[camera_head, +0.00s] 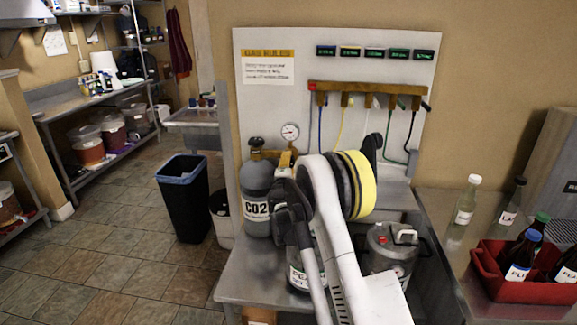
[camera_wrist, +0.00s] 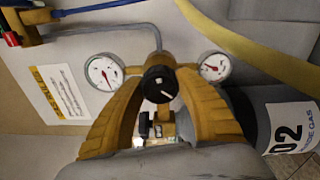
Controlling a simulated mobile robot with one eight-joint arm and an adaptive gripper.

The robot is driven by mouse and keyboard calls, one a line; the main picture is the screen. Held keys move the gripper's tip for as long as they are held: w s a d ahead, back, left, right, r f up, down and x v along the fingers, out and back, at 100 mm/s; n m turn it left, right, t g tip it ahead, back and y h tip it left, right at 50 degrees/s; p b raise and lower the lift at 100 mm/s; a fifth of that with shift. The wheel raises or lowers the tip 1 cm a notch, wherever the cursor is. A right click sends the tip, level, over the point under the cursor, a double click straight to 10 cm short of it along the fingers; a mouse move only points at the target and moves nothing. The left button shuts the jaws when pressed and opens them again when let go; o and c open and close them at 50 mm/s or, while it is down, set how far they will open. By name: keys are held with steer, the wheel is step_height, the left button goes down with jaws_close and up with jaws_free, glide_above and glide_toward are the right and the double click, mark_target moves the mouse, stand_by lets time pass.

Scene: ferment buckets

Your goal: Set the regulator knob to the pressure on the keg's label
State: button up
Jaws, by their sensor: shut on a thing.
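The black regulator knob (camera_wrist: 158,84) sits between the fingertips of my gripper (camera_wrist: 160,80) in the wrist view. The two ribbed tan fingers close on it from both sides. The knob's white mark points to the lower right. The brass regulator (camera_wrist: 183,80) carries two round white gauges, one at the left (camera_wrist: 105,73) and one at the right (camera_wrist: 214,67); their numbers are too small to read. In the head view my arm hides the knob and most of the gripper. A keg (camera_head: 300,277) with a partly hidden white label stands behind my arm; no pressure on it is readable.
The grey CO2 cylinder (camera_head: 258,190) stands left of my arm. A second keg (camera_head: 390,245) stands at right. The board (camera_head: 265,110) holds a notice, several small displays and a tap rail with coloured hoses. A red bottle crate (camera_head: 525,291) sits on the right counter.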

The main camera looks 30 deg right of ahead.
steer(key=m, duration=0.4)
steer(key=shift+m+b, duration=0.3)
steer(key=shift+b, duration=0.1)
steer(key=shift+m, duration=1.8)
steer(key=shift+m+b, duration=0.3)
steer(key=shift+h, duration=0.3)
steer(key=o, duration=1.2)
steer(key=v, duration=1.2)
steer(key=shift+r, duration=0.1)
